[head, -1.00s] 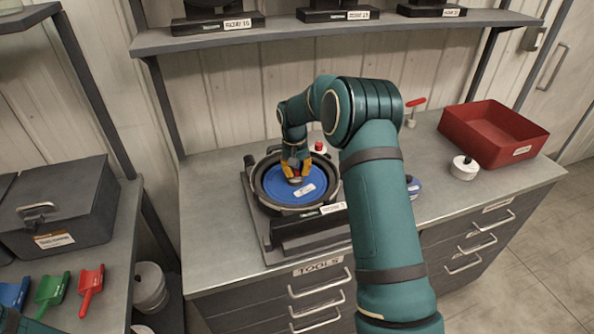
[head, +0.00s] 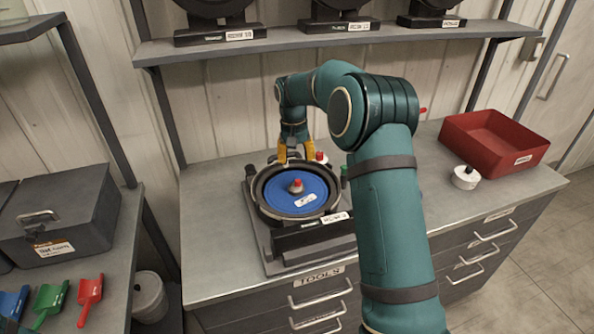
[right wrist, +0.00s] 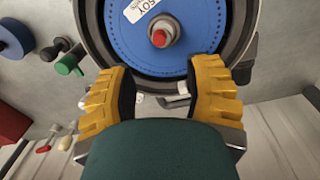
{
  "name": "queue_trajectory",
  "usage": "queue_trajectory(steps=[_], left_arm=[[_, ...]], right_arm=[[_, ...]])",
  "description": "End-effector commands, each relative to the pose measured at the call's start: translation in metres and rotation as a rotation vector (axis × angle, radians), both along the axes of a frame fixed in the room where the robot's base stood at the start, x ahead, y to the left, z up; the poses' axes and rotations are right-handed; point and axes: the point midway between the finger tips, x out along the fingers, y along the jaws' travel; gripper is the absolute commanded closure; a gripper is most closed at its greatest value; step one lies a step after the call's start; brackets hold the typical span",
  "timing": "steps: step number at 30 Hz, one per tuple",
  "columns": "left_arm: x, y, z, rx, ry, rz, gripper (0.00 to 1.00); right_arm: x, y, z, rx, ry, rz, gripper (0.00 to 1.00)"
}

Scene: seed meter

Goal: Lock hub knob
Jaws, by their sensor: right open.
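The seed meter (head: 258,213) sits on the bench with a blue disc (head: 318,187) inside its black ring. The hub knob (head: 297,186), with a red top and a pale base, stands at the disc's centre; its red top also shows in the right wrist view (right wrist: 160,38). My right gripper (head: 296,160) has yellow fingers spread apart at the far rim of the meter, clear of the knob. In the right wrist view the open fingers (right wrist: 165,85) frame the disc's edge with nothing between them. My left gripper is not in view.
A red bin (head: 500,140) and a white pot with a black knob (head: 466,177) stand at the right of the bench. A red-topped item (head: 320,157) stands behind the meter. Red, green and blue scoops and a grey box (head: 65,215) are on the left bench.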

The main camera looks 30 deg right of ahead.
Motion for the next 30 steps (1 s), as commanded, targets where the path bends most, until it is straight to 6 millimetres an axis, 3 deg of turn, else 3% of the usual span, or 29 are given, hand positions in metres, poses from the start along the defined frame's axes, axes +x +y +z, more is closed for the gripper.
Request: queue_trajectory(steps=[3,9,30], left_arm=[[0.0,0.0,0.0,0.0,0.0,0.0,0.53],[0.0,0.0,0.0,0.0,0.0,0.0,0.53],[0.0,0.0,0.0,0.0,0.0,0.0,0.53]], right_arm=[[0.001,0.001,0.018,0.0,-0.002,0.0,0.49],[0.001,0.002,0.03,0.0,0.0,0.0,0.49],[0.001,0.002,0.031,0.0,0.0,0.0,0.49]])
